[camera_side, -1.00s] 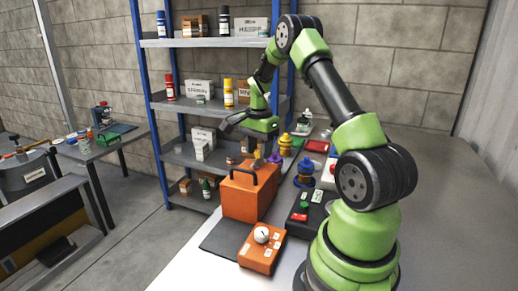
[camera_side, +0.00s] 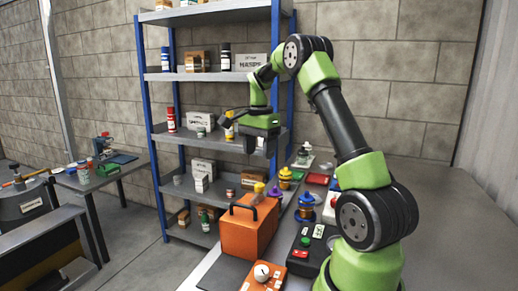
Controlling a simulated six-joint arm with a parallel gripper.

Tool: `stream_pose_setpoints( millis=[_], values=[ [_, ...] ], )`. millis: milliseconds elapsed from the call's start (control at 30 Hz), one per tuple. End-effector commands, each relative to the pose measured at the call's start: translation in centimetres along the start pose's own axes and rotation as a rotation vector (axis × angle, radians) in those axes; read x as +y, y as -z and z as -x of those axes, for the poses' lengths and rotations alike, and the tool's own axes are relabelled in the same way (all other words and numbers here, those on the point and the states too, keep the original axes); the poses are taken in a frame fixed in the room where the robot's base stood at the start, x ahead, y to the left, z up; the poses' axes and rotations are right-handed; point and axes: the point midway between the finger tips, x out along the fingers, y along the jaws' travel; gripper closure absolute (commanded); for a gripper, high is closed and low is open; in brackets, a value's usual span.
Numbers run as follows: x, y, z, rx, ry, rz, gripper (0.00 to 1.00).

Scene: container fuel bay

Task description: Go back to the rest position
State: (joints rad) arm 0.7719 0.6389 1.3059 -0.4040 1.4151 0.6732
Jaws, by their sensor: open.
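My gripper (camera_side: 268,150) is at the end of my green and black arm, raised above the workbench and in front of the shelf rack. Its jaws are small and dark in this view, and I see nothing held in them. Below it on the bench stands an orange box (camera_side: 247,232) with a black handle. A small yellow item (camera_side: 259,188) and a purple item (camera_side: 274,191) show behind the box. The gripper is clear of all of them.
A blue-posted shelf rack (camera_side: 159,145) with bottles and boxes stands behind the gripper. An orange unit with a white dial (camera_side: 263,273) sits at the bench front. The bench's right side (camera_side: 455,215) is bare.

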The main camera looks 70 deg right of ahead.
Motion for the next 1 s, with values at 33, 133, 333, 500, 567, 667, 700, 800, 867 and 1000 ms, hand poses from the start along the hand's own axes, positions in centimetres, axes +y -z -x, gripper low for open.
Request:
stream_pose_setpoints(
  millis=[33, 133, 333, 500, 567, 667, 700, 800, 867, 1000],
  values=[
    [0.0, 0.0, 0.2, 0.000, 0.000, -0.001, 0.46],
    [0.0, 0.0, 0.3, 0.000, 0.000, -0.001, 0.46],
    [0.0, 0.0, 0.3, 0.000, 0.000, -0.001, 0.46],
    [0.0, -0.1, 0.3, 0.000, 0.001, 0.002, 0.46],
    [0.0, -0.5, 0.7, 0.001, 0.008, 0.019, 0.46],
    [0.1, -2.5, 2.2, 0.008, 0.044, 0.103, 0.46],
    [0.2, -3.8, 3.1, 0.013, 0.067, 0.159, 0.46],
    [1.3, -7.9, 5.7, 0.025, 0.141, 0.335, 0.46],
    [2.4, -10.6, 7.2, 0.035, 0.193, 0.455, 0.46],
    [6.0, -15.9, 9.5, 0.059, 0.314, 0.727, 0.46]
  ],
)
